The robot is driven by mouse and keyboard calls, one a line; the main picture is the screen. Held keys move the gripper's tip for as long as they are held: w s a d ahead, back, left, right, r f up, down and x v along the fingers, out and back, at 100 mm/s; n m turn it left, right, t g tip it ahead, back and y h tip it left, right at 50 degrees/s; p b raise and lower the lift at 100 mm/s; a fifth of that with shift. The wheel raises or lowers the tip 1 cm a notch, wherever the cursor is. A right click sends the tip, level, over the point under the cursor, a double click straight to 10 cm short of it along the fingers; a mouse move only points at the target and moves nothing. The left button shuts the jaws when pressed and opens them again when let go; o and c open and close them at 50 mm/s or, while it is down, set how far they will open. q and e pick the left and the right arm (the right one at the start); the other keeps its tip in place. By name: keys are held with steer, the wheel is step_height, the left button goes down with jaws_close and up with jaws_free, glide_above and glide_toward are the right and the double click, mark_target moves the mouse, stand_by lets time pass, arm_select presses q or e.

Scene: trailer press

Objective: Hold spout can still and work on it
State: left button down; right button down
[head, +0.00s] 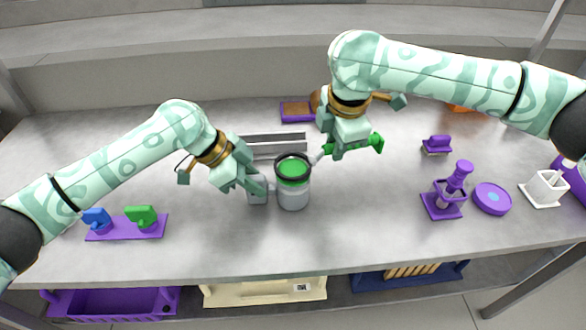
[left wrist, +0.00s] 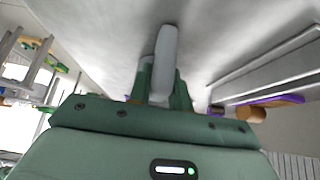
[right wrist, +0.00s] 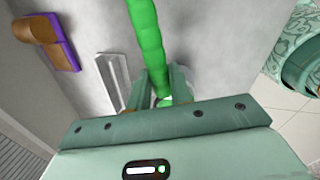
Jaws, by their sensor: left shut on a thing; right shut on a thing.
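The spout can (head: 293,199) stands upright on the table, pale grey with a green band, a dark rim and green inside. My left gripper (head: 258,186) is at its left side, shut on a pale grey upright part that looks like the can's handle; this part (left wrist: 164,55) also shows between the fingers in the left wrist view. My right gripper (head: 340,146) is above and right of the can, shut on a green-handled tool (head: 366,146). The tool's pale end (head: 316,158) is close to the can's rim; I cannot tell whether they touch. The green handle (right wrist: 145,35) fills the right wrist view's top middle.
A grey tray (head: 275,141) lies behind the can. A purple block with brown top (head: 296,111) is further back. A purple stand (head: 442,205), a blue-purple disc (head: 492,198) and a white holder (head: 544,188) are right. A purple board with blue and green pieces (head: 126,228) is left.

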arm_select(q)
steer(key=shift+f, duration=0.1)
arm_select(e)
steer(key=shift+w+v, duration=0.2)
steer(key=shift+v, duration=0.75)
steer(key=shift+w+v, duration=0.2)
steer(key=shift+v, duration=0.75)
steer(key=shift+r, duration=0.1)
arm_select(q)
steer(key=c, duration=1.2)
jaws_free()
steer(key=v, duration=1.2)
